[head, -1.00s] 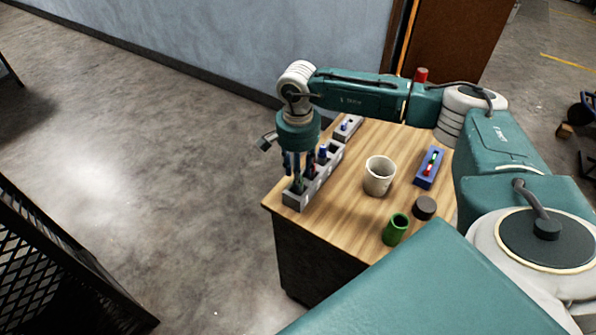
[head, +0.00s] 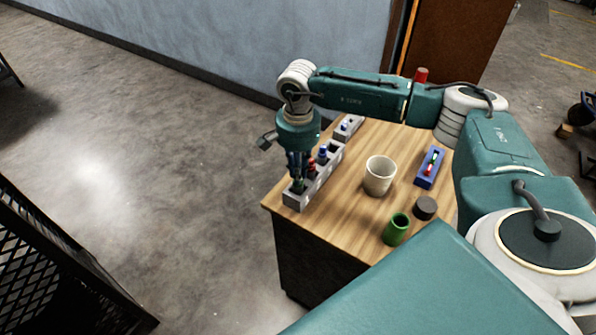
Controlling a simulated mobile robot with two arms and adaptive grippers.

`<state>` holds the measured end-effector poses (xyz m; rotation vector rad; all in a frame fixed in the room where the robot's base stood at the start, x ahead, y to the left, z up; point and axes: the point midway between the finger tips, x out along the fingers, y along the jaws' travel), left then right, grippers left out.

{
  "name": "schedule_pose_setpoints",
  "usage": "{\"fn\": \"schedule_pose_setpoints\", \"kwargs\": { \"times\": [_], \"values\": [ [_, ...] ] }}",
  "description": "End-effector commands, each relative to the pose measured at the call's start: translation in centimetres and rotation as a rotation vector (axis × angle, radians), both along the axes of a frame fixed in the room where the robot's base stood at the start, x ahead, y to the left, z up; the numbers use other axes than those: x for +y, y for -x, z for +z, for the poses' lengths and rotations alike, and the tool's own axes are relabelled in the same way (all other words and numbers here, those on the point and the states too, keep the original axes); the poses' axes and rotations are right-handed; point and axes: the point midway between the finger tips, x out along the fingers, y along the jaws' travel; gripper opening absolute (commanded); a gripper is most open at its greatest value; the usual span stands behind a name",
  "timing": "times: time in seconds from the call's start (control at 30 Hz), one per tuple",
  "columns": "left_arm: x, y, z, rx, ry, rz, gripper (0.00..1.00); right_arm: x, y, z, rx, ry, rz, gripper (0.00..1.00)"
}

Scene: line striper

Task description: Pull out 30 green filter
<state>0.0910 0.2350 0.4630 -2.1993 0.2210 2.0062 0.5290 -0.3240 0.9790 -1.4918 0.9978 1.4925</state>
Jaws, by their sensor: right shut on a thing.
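My right gripper (head: 297,177) points down over the near end of a grey slotted rack (head: 321,186) on the wooden table. It is shut on the green filter (head: 298,186), which stands in the nearest slot. Only a small part of the filter shows, as the fingers hide most of it. A red filter (head: 311,165) and a blue filter (head: 323,153) stand in the slots behind it. My left gripper is out of view.
A cream cup (head: 380,177), a green cup (head: 396,229), a dark round piece (head: 425,208) and a blue tray (head: 430,168) stand on the wooden table (head: 345,225). A second grey rack (head: 347,128) is at the back. Open floor lies left of the table.

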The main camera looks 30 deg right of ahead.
Motion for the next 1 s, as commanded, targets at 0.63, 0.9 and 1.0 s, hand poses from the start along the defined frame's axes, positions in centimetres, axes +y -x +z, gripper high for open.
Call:
{"fn": "schedule_pose_setpoints", "kwargs": {
  "times": [0.63,0.9,1.0],
  "values": [
    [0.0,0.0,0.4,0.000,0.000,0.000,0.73,0.0,0.0,1.2,-0.001,0.000,0.000,0.00],
    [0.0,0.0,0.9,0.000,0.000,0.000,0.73,0.0,0.0,2.0,-0.001,0.000,0.000,0.00],
    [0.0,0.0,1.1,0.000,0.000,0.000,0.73,0.0,0.0,2.5,-0.001,0.000,0.000,0.00]
  ]
}}
